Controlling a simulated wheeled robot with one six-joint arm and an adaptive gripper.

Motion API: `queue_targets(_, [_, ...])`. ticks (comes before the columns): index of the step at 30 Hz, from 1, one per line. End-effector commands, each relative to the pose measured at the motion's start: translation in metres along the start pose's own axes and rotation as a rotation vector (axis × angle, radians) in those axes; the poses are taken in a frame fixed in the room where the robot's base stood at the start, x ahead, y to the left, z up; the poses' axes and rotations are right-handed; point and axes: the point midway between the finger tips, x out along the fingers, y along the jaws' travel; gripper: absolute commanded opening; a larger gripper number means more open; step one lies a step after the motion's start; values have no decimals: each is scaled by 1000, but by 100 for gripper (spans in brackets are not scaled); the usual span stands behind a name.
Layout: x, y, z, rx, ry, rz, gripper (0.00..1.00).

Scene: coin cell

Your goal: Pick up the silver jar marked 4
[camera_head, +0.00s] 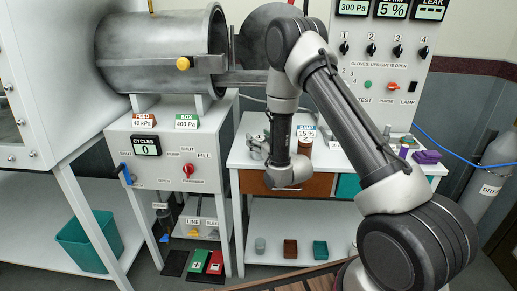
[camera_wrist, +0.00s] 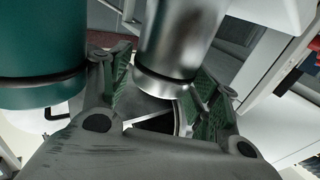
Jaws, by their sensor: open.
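A silver jar (camera_wrist: 178,45) fills the upper middle of the wrist view, between the two finger pads of my open gripper (camera_wrist: 162,95). Its near end has a flared rim close to the pads; I cannot tell whether they touch it. No number shows on it. In the head view my gripper (camera_head: 258,150) is over the left part of the white bench (camera_head: 238,158), small and partly hidden by my wrist, and the jar cannot be told apart there.
A large teal cylinder (camera_wrist: 42,45) stands just left of my gripper in the wrist view. A brown jar (camera_head: 305,142) with a 15 % sign is right of my arm. Purple items (camera_head: 427,157) lie at the bench's right. A white cabinet (camera_head: 172,150) stands left.

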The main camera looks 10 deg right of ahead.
Motion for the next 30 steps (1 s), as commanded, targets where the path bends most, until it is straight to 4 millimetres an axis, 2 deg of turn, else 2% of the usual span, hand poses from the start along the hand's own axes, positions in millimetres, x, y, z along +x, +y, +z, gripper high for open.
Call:
queue_targets(8, [5,0,0,0,-1,1,61])
queue_targets(15, [5,0,0,0,-1,1,23])
queue_targets(24, [5,0,-3,0,1,1,23])
queue_targets(30, [5,0,-26,0,3,1,23])
